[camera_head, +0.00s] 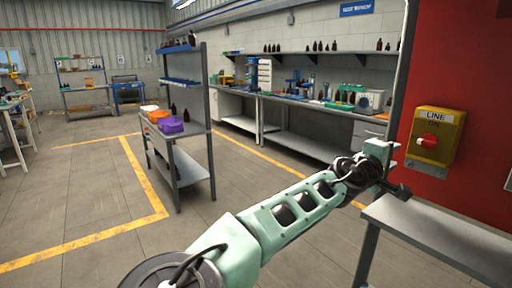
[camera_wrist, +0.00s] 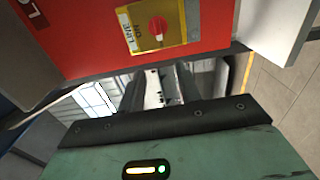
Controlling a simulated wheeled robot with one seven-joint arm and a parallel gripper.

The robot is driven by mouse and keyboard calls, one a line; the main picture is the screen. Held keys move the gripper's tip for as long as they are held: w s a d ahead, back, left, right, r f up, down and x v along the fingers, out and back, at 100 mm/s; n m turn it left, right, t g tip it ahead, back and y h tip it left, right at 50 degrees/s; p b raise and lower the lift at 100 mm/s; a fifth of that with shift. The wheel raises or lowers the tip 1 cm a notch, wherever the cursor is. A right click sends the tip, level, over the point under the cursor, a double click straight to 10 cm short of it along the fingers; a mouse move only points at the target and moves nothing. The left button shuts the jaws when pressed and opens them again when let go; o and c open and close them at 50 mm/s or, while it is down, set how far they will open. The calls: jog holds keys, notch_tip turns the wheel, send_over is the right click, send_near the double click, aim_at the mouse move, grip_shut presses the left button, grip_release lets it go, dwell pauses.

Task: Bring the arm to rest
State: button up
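My gripper (camera_head: 398,188) is at the end of my outstretched pale green arm, at the right of the head view. It is in front of the red panel, left of and below the yellow switch box, and close above the grey bench. In the wrist view my gripper (camera_wrist: 160,88) shows two dark fingers with a gap between them and nothing held. The yellow switch box (camera_head: 447,156) has a red knob and a label reading "LINE ON". It also shows in the wrist view (camera_wrist: 180,35), beyond the fingers and apart from them.
The red panel (camera_head: 480,100) and the grey bench top (camera_head: 450,240) are close to the gripper. A grey shelf rack (camera_head: 192,165) with coloured bins stands left of centre. A long workbench (camera_head: 300,102) with bottles above runs along the back wall.

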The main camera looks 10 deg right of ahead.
jog(key=s+d+f+m+g+y, duration=0.1)
jog(key=s+f+g+y, duration=0.25)
jog(key=f, duration=0.55)
jog(key=s+d+f+m+g+y, duration=0.15)
jog(key=s+f, duration=0.25)
jog(key=f, duration=0.6)
jog(key=s+a+f+g+y, duration=0.3)
jog(key=s+a+f+y, duration=0.1)
jog(key=a+f, duration=0.25)
jog(key=s+a+r+n+g+y, duration=0.1)
jog(key=s+a+y, duration=0.2)
jog(key=a, duration=0.5)
jog(key=s+a+y, duration=0.2)
jog(key=a+y, duration=0.1)
jog(key=a, duration=0.6)
jog(key=s+a+r+n+t+y, duration=0.1)
jog(key=s+a+r+n, duration=0.1)
jog(key=s+a+r, duration=0.2)
jog(key=s+a+r+n+t+y, duration=0.1)
jog(key=s+a+r, duration=0.4)
jog(key=r, duration=0.5)
jog(key=shift+a+n, duration=0.75)
